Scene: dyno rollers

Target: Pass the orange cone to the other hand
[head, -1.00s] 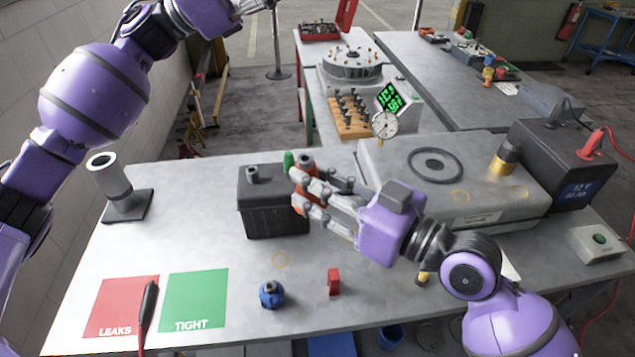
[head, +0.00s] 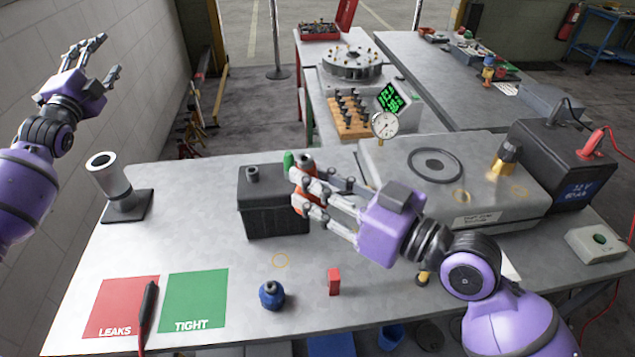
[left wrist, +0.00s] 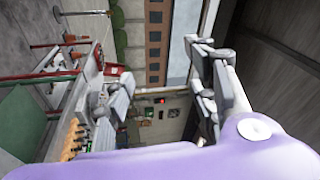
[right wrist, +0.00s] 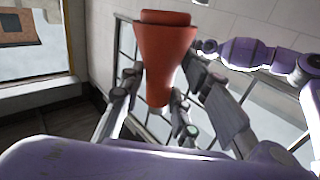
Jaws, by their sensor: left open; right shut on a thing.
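The orange cone (head: 306,161) is in my right gripper (head: 297,187), above the bench by the black box. In the right wrist view the cone (right wrist: 163,50) stands between the fingers with its wide end up and narrow end down. The fingers hide part of it in the head view. My left gripper (head: 110,57) is open and empty at the upper left, fingers spread, well apart from the cone. The left wrist view shows its fingers (left wrist: 208,85) with nothing between them.
The black box (head: 262,215) stands behind the right gripper. A grey cup holder (head: 128,203) is at the left. A blue knob (head: 271,295), red block (head: 334,282), red mat (head: 115,300) and green mat (head: 195,300) lie in front. A dial gauge (head: 384,125) stands farther back.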

